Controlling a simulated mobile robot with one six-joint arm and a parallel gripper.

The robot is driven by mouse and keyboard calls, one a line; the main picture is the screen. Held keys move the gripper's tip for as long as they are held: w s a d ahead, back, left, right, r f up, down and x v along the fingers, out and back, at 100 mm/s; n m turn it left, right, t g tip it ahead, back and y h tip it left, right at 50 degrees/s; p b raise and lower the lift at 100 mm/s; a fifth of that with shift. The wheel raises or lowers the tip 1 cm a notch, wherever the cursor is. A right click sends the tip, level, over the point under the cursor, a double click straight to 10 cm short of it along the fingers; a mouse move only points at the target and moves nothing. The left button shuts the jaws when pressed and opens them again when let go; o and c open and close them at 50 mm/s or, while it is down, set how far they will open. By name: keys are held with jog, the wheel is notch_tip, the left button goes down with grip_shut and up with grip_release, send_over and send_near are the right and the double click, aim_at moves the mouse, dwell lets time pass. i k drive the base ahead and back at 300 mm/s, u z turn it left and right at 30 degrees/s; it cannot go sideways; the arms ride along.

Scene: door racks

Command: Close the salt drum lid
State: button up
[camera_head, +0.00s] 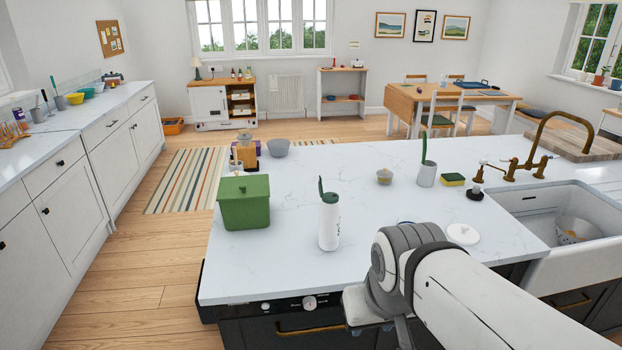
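The salt drum (329,226) is a white cylinder with dark print and a green top. It stands upright on the island's marble counter, near its front. Its green lid (321,187) stands up at the left side of the top, so the drum looks open. My white and grey arm reaches in from the lower right, in front of the counter and to the right of the drum. The fingers of my gripper do not show. Nothing is seen touching the drum.
A green lidded box (244,205) stands left of the drum. A white disc (462,234) lies to the right. A small bowl (384,177), a pot with a green handle (426,175) and a sponge (452,180) stand farther back. The counter around the drum is clear.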

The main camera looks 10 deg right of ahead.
aim_at(329, 208)
jog(key=i, duration=0.9)
jog(key=z, duration=0.65)
jog(key=k, duration=0.9)
jog(key=u, duration=0.6)
jog(key=i, duration=1)
jog(key=u, duration=0.1)
